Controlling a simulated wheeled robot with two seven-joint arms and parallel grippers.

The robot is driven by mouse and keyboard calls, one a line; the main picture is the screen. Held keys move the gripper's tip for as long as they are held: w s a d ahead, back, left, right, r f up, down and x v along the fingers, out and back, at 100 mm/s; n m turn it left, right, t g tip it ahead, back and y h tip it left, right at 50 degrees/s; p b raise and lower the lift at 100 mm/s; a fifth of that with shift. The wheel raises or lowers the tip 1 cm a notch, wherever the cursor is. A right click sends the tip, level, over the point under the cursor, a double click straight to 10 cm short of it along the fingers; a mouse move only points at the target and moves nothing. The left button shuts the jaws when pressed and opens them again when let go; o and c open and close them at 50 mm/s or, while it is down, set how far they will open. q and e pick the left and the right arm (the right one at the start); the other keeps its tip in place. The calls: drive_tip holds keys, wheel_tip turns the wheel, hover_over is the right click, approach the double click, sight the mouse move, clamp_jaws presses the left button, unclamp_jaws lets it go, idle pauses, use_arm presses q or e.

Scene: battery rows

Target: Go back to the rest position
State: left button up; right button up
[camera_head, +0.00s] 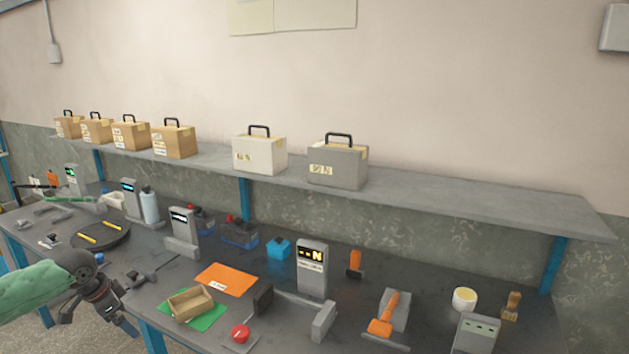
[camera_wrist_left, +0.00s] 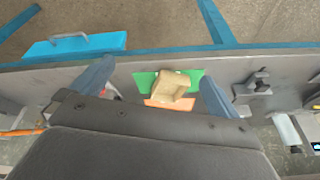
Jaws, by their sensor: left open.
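My left gripper (camera_head: 98,312) is at the lower left in the head view, at the end of the green-sleeved arm, in front of the bench's front edge. It is open. In the left wrist view its two fingers (camera_wrist_left: 154,88) stand wide apart, with nothing held between them. A small open cardboard box (camera_head: 190,303) sits on a green mat (camera_head: 206,318) on the bench, to the right of the gripper in the head view. The box (camera_wrist_left: 171,86) also shows beyond the fingers in the wrist view. My right gripper is not in view.
The grey bench (camera_head: 150,262) holds an orange mat (camera_head: 226,279), a red button (camera_head: 240,333), a display post (camera_head: 312,268) and a round black plate (camera_head: 100,236) with yellow sticks. A wall shelf (camera_head: 440,197) carries several cases. Open floor lies beside the gripper.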

use_arm(q)
drive_tip(key=w+a+r+t+y, duration=0.3)
drive_tip(key=w+r+y, duration=0.1)
drive_tip(key=w+d+f+t, duration=0.2)
drive_tip(key=d+f, duration=0.2)
drive_tip(key=d, duration=0.3)
drive_tip(key=s+d+f+n, duration=0.1)
drive_tip(key=s+d+f, duration=0.2)
drive_tip(key=d+f, duration=0.45)
drive_tip(key=s+d+f+n, duration=0.1)
drive_tip(key=s+d+f, duration=0.4)
drive_tip(key=f, duration=0.4)
drive_tip(key=s+d+f+n+g+h, duration=0.1)
drive_tip(key=s+d+f+g, duration=0.1)
drive_tip(key=s+d+f, duration=0.4)
drive_tip(key=s+d+f+n+g+h, duration=0.1)
drive_tip(key=s+d+f, duration=0.6)
drive_tip(key=s, duration=0.9)
drive_tip(key=s+d+f+n+g+h, duration=0.1)
drive_tip(key=s+d+f+g, duration=0.3)
drive_tip(key=s+f, duration=0.6)
drive_tip(key=s+d+n, duration=0.1)
drive_tip(key=s+d, duration=0.1)
drive_tip(key=shift+d+f, duration=0.35)
drive_tip(key=shift+d, duration=0.05)
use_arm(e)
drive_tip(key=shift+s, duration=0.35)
